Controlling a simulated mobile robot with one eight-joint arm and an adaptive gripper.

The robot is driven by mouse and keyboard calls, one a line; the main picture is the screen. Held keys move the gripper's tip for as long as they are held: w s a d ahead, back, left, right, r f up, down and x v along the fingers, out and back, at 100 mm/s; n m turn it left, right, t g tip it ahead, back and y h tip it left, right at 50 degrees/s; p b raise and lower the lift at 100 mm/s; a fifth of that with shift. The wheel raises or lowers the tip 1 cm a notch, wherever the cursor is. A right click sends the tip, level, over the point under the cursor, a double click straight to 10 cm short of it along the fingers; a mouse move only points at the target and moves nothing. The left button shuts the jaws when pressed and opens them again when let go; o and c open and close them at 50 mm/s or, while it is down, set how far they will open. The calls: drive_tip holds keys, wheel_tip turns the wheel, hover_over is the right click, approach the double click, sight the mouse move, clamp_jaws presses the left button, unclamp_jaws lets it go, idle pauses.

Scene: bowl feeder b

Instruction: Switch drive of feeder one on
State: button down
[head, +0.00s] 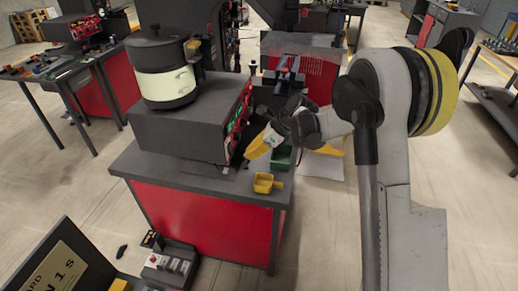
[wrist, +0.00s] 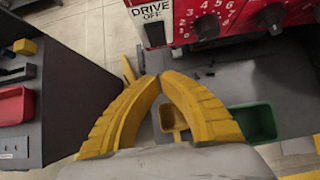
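The feeder (head: 185,132) is a dark grey box with a black and cream bowl (head: 167,87) on top, standing on a red-fronted bench. Its control panel (head: 240,120) faces right, with green and red lights. In the wrist view, the red panel (wrist: 240,12) shows black dials and a white label reading DRIVE OFF (wrist: 151,10), partly cut by the top edge. A dark part lies just below the label; I cannot make out a switch lever. My gripper (head: 248,157) has yellow fingers, also in the wrist view (wrist: 158,77). The tips meet, empty, below the label, apparently apart from the panel.
A yellow tray (head: 264,186) and a green tray (head: 283,157) sit on the bench (head: 165,168) near my gripper. A control box with levers (head: 168,265) is on the left below. Another bench (head: 60,75) stands at the far left. Floor is free between the benches.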

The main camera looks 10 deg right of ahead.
sight(231, 149)
drive_tip(key=shift+w+a+f+b, duration=0.15)
drive_tip(key=shift+w+a, duration=0.1)
drive_tip(key=shift+a, duration=0.4)
drive_tip(key=shift+w+a+f+b, duration=0.2)
drive_tip(key=shift+w+a, duration=0.1)
drive_tip(key=shift+a, duration=0.4)
drive_tip(key=shift+w+a+f+b, duration=0.15)
drive_tip(key=shift+w+a, duration=0.1)
drive_tip(key=shift+a, duration=0.4)
drive_tip(key=shift+w+a+f, duration=0.2)
drive_tip(key=shift+a+f, duration=0.05)
drive_tip(key=shift+a, duration=0.25)
drive_tip(key=shift+r, duration=0.1)
